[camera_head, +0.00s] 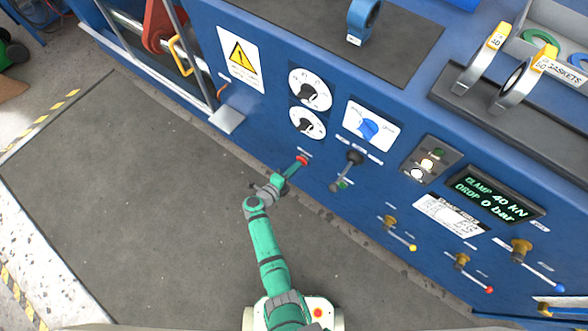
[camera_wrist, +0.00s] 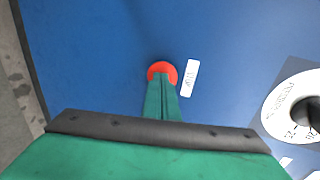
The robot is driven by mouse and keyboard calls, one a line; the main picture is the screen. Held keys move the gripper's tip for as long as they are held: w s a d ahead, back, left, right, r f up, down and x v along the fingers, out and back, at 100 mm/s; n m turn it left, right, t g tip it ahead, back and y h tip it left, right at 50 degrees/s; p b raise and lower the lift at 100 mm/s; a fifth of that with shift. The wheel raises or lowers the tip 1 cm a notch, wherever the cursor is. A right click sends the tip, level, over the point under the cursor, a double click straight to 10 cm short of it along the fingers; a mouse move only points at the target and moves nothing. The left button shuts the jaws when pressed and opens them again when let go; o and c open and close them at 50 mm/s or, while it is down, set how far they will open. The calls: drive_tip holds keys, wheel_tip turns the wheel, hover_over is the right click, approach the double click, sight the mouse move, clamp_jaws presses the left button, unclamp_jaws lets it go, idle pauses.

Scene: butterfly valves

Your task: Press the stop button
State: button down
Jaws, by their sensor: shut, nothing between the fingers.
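The stop button is a red round cap on the blue panel, seen in the head view (camera_head: 302,160) and in the wrist view (camera_wrist: 162,68). A small white label (camera_wrist: 189,78) sits just right of it in the wrist view. My gripper (camera_head: 297,165) is green, with its fingers shut and nothing between them. In the wrist view its fingertips (camera_wrist: 161,78) overlap the lower part of the red cap. Whether the tips touch the cap or stop just short of it, I cannot tell. The lower part of the button is hidden behind the fingers.
A black lever (camera_head: 347,171) stands right of the button. A lit display (camera_head: 493,199) reads "CLAMP 40 kN, DROP 0 bar". Yellow-brass valves (camera_head: 390,223) sit lower right. Open dark floor mat (camera_head: 130,200) lies left.

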drive_tip(key=shift+w+d+r, duration=0.15)
drive_tip(key=shift+w+d, duration=0.25)
drive_tip(key=shift+w, duration=0.2)
drive_tip(key=f+v, duration=0.1)
drive_tip(key=v, duration=1.3)
drive_tip(key=shift+s+a+f, duration=0.25)
drive_tip(key=shift+s, duration=0.25)
